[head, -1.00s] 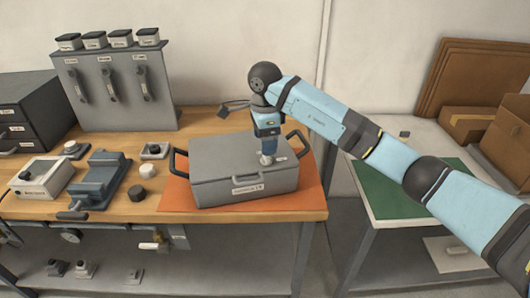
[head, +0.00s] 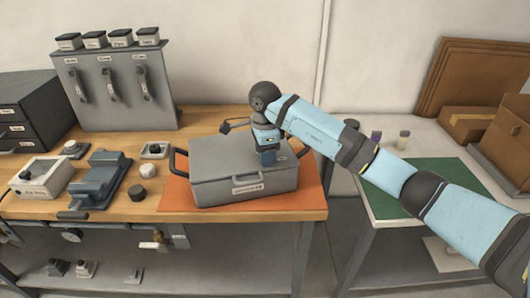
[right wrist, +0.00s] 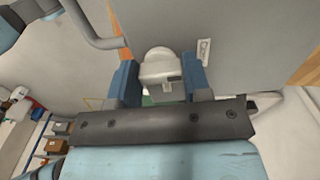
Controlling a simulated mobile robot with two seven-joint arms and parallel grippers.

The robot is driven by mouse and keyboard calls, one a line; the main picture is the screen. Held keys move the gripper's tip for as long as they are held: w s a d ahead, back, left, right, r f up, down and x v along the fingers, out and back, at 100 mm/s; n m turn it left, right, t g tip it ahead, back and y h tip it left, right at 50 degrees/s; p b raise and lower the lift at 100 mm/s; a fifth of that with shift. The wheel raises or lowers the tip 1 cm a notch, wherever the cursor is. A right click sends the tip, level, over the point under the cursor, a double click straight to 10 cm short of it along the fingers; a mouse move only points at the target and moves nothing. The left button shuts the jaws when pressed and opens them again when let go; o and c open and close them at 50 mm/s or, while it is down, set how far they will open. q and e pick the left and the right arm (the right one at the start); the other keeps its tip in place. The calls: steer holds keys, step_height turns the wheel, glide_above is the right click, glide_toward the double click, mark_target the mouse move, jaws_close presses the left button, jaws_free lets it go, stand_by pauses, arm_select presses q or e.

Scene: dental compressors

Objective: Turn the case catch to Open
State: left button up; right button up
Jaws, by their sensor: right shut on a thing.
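The grey case (head: 220,186) lies closed on an orange mat (head: 178,197) on the wooden bench. A black side handle shows at its left end. My right gripper (head: 268,159) points down at the right part of the lid. In the right wrist view, the pale catch (right wrist: 160,66) sits between the two blue fingers of my right gripper (right wrist: 160,76), which is shut on it. The lid (right wrist: 235,40) and a small label (right wrist: 204,48) beside the catch also show there. In the head view the catch is hidden behind my gripper. My left gripper is not in view.
A grey vise (head: 100,180), a white box with a dark knob (head: 40,180) and round knobs stand left of the case. A grey panel with levers (head: 118,95) stands behind. A side table with a green mat (head: 400,195) and cardboard boxes is at right.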

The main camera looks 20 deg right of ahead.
steer(key=shift+m, duration=0.8)
steer(key=m, duration=0.4)
steer(key=shift+w, duration=0.1)
steer(key=m, duration=0.3)
steer(key=shift+d, duration=0.1)
steer(key=m, duration=0.5)
steer(key=shift+w, duration=0.1)
steer(key=shift+d+m+p, duration=0.1)
steer(key=shift+m+p, duration=0.25)
steer(key=shift+m, duration=1.75)
steer(key=o, duration=0.9)
